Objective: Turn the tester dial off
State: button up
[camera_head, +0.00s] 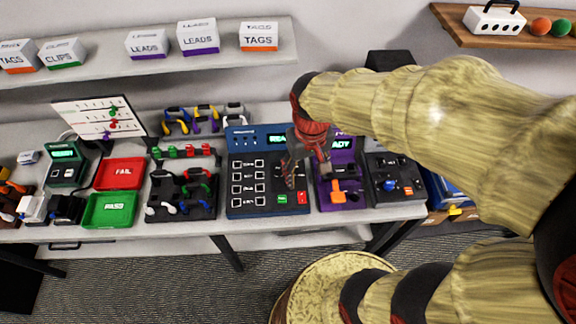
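The blue tester (235,150) stands on the bench in the middle of the head view. My gripper (291,180), dark with red parts, hangs over the right side of this tester, above the red button. No dial shows clearly on the blue tester; the gripper covers the area where dark marks show. I cannot tell whether the fingers touch the panel or hold anything.
A purple device (356,171) with a lit screen and an orange part adjoins on the right, then a dark box (385,164) with knobs. Left are a cable rack (157,208), a red FAIL tray (121,172) and a green PASS tray (110,208). A shelf (200,62) runs above.

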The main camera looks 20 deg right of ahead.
jog(key=w+f+m+p, duration=0.1)
jog(key=w+f, duration=0.2)
jog(key=f, duration=0.1)
jog(key=w+f+m+g+p, duration=0.1)
jog(key=w+f+p, duration=0.1)
jog(key=w+f, duration=0.1)
jog(key=w+f+g+p, duration=0.1)
jog(key=w+f, duration=0.2)
jog(key=f, duration=0.2)
jog(key=shift+w+a+f+m, duration=0.1)
jog(key=shift+w+f+m, duration=0.05)
jog(key=shift+f+m, duration=0.2)
jog(key=shift+c, duration=1.2)
jog(key=shift+m+t, duration=0.4)
jog(key=shift+m, duration=0.45)
jog(key=w, duration=0.4)
jog(key=shift+w+f, duration=0.2)
jog(key=shift+w, duration=0.05)
jog(key=shift+w+m, duration=0.15)
jog(key=shift+m, duration=0.15)
jog(key=shift+f, duration=0.4)
jog(key=shift+d+f, duration=0.2)
jog(key=shift+f, duration=3.25)
jog(key=c, duration=0.3)
jog(key=c, duration=0.8)
jog(key=shift+c, duration=0.2)
